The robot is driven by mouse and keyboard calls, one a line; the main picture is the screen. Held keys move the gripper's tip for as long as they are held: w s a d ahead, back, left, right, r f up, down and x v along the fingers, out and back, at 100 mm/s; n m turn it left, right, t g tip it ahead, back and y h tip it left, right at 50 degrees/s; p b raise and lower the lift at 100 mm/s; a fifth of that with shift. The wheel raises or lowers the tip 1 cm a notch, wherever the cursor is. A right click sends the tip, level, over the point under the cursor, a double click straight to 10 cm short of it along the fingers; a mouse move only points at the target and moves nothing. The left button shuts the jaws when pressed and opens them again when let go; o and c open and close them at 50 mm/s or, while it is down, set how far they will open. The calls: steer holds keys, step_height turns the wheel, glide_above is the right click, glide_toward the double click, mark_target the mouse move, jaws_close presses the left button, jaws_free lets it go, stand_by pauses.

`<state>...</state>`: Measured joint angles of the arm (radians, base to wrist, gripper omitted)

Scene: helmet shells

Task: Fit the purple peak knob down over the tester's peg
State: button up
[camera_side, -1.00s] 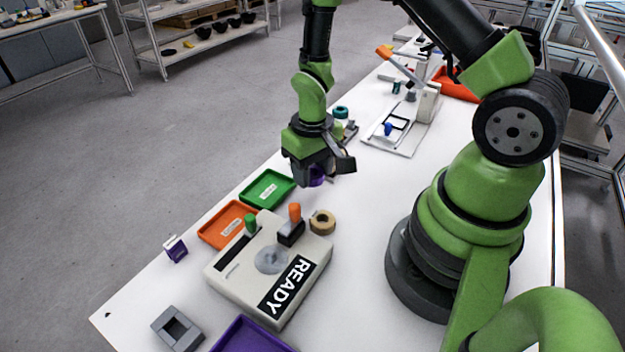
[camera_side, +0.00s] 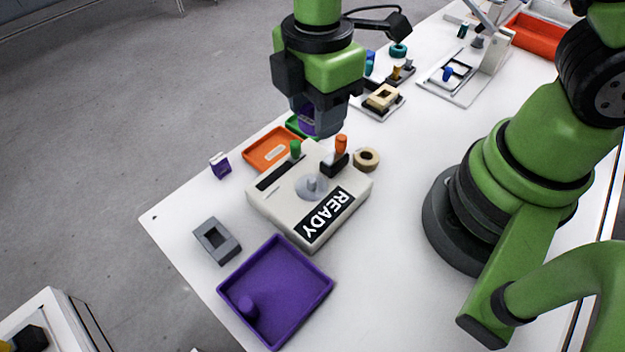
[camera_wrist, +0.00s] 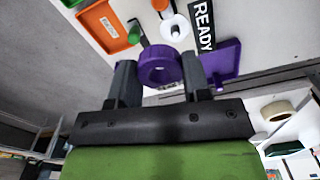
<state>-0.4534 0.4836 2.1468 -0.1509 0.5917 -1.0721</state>
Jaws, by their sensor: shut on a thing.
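My gripper (camera_side: 318,128) is shut on the purple peak knob (camera_side: 305,119) and holds it in the air beyond the tester's far edge. In the wrist view the knob (camera_wrist: 160,68) is a purple ring with a round opening, between my two fingers. The tester (camera_side: 268,203) is a pale box with a black READY label. Its short grey peg (camera_side: 311,184) stands upright on a round grey disc, with nothing over it. In the wrist view the disc (camera_wrist: 175,26) shows beyond the knob, apart from it.
An orange lever (camera_side: 341,145) and a green knob (camera_side: 295,149) stand up from the tester's far side. A purple tray (camera_side: 292,268) holds another purple piece (camera_side: 247,307). A grey block (camera_side: 217,242), a tape roll (camera_side: 366,159) and an orange tray (camera_side: 268,150) lie around the tester.

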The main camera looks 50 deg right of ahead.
steer(key=s+a+n, duration=0.1)
steer(key=a+n, duration=0.1)
steer(key=n, duration=0.1)
glide_above(312, 180)
steer(key=shift+n, duration=0.4)
step_height(312, 180, down, 4)
steer(key=shift+f, duration=2.7)
steer(key=shift+f, duration=0.15)
steer(key=o, duration=0.9)
